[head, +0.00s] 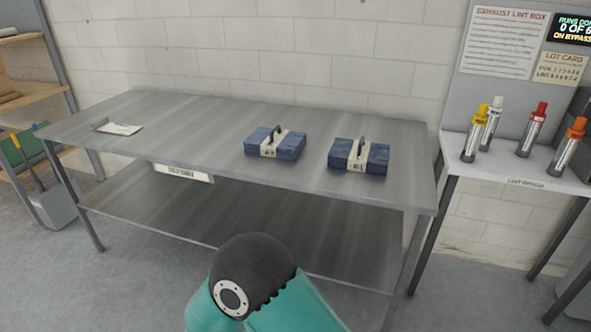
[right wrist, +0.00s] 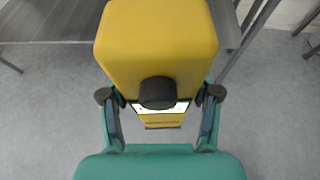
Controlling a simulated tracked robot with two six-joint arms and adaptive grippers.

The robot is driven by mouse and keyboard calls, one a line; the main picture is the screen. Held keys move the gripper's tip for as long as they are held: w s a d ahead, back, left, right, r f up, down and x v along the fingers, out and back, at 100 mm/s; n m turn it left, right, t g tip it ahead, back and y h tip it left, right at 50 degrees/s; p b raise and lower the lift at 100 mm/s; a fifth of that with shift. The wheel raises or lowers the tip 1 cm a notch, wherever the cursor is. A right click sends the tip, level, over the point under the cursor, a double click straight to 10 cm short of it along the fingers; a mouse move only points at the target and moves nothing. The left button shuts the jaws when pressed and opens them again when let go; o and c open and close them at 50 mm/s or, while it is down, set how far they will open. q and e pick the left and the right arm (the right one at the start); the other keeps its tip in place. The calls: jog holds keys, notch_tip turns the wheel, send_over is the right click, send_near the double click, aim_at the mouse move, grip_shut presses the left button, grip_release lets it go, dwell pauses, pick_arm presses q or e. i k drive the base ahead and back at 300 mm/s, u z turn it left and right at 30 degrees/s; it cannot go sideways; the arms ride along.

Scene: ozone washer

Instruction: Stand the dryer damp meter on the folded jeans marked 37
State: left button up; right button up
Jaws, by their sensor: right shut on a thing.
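Two folded jeans bundles lie on the metal table in the head view, a left one (head: 291,148) and a right one (head: 378,160). Each is dark blue with a pale paper band and a dark handle-like piece on top. The numbers on the bands are too small to read. In the right wrist view my right gripper (right wrist: 160,94) is shut on a yellow block-shaped thing, which looks like the dryer damp meter (right wrist: 157,40). It has a black knob and a white label. The head view shows neither the meter nor my left gripper.
The metal table (head: 230,120) has clear room around the bundles and a lower shelf (head: 240,215). A paper sheet (head: 122,129) lies at its left end. A white side bench (head: 520,170) on the right holds several metal cylinders with coloured caps (head: 532,130).

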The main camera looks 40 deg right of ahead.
aim_at(260, 135)
jog(key=z, duration=0.6)
jog(key=k, duration=0.15)
jog(key=z, duration=0.15)
jog(key=i, duration=1)
jog(key=z, duration=0.05)
